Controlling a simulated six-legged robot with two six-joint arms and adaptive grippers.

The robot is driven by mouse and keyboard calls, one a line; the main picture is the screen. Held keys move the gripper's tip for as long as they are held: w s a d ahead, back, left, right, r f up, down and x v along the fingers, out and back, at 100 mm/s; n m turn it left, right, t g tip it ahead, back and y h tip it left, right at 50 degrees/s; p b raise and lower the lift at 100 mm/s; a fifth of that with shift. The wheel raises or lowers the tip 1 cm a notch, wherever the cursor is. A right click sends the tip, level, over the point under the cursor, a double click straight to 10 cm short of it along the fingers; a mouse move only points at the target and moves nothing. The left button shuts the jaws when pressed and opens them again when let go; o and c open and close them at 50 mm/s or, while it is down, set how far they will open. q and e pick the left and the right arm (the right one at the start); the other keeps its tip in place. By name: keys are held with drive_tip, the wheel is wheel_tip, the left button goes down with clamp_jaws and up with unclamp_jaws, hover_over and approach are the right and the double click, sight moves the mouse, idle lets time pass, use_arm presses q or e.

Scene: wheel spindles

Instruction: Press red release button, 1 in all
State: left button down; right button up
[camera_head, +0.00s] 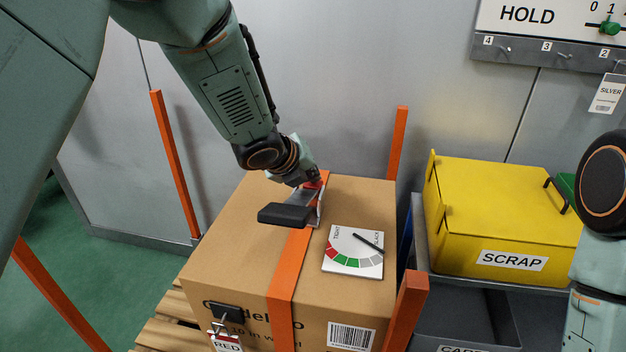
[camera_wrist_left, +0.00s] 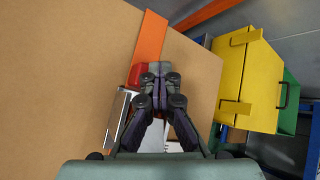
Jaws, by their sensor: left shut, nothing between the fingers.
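The red release button (camera_head: 313,184) sits on the ratchet buckle of an orange strap (camera_head: 284,280) over a cardboard box (camera_head: 235,235). The buckle has a metal frame and a black handle (camera_head: 287,214). My left gripper (camera_head: 308,179) is shut and empty, right at the button and partly covering it. In the left wrist view the red button (camera_wrist_left: 136,75) shows just left of my shut fingertips (camera_wrist_left: 158,72); I cannot tell whether they touch it. My right gripper is out of view; only part of that arm shows at the right.
A gauge card (camera_head: 352,252) lies on the box beside the strap. A yellow SCRAP bin (camera_head: 500,215) and a grey tray (camera_head: 460,315) stand at the right. Orange posts (camera_head: 397,143) rise around the box. A HOLD board (camera_head: 540,20) hangs on the wall.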

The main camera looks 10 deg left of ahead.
sight(310, 185)
use_arm(q)
drive_tip(key=shift+r+p, duration=0.55)
drive_tip(key=shift+r, duration=0.25)
drive_tip(key=shift+r, duration=0.1)
drive_tip(key=shift+r+p, duration=2.2)
drive_tip(key=shift+r, duration=0.2)
